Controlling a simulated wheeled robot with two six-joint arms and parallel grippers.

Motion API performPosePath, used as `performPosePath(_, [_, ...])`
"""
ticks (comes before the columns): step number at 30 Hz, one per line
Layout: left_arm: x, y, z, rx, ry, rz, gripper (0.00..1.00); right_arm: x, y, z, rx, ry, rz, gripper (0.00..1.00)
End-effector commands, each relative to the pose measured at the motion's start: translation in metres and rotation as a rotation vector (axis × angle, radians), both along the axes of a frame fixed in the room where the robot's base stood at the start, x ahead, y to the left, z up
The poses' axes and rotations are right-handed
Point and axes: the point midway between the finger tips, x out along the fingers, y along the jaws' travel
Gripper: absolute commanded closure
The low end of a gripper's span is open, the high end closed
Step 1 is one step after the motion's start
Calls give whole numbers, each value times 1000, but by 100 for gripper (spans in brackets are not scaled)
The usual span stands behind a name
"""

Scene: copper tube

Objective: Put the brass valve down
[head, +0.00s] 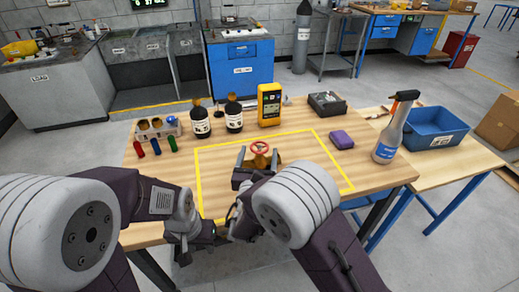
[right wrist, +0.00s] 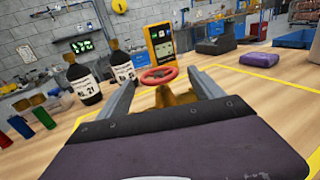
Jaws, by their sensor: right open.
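The brass valve (head: 260,161) with its red handwheel stands on the table inside the yellow-taped outline (head: 198,185). It also shows in the right wrist view (right wrist: 178,97), its lower part hidden behind my gripper body. My right gripper (head: 257,160) is open, with one finger on each side of the valve. In the right wrist view, gaps show between the fingers and the handwheel. My left gripper (head: 190,250) hangs low at the table's front edge, away from the valve; its fingers are not clear.
Dark bottles (head: 200,122) and a yellow meter (head: 269,105) stand behind the outline. Table inside the outline is otherwise clear.

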Motion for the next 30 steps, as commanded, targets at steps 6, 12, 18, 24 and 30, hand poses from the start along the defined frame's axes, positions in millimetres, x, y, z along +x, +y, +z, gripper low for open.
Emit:
performPosePath(6, [0, 0, -2, 0, 0, 0, 64, -49, 6, 0, -1, 0, 6, 24])
performPosePath(12, [0, 0, -2, 0, 0, 0, 64, -81, 8, 0, 0, 1, 5, 24])
performPosePath(18, [0, 0, -2, 0, 0, 0, 64, -92, 7, 0, 0, -1, 1, 24])
performPosePath(24, [0, 0, -2, 0, 0, 0, 64, -92, 7, 0, 0, -1, 0, 24])
performPosePath(30, [0, 0, -2, 0, 0, 0, 64, -87, -15, -4, 22, 29, -72, 24])
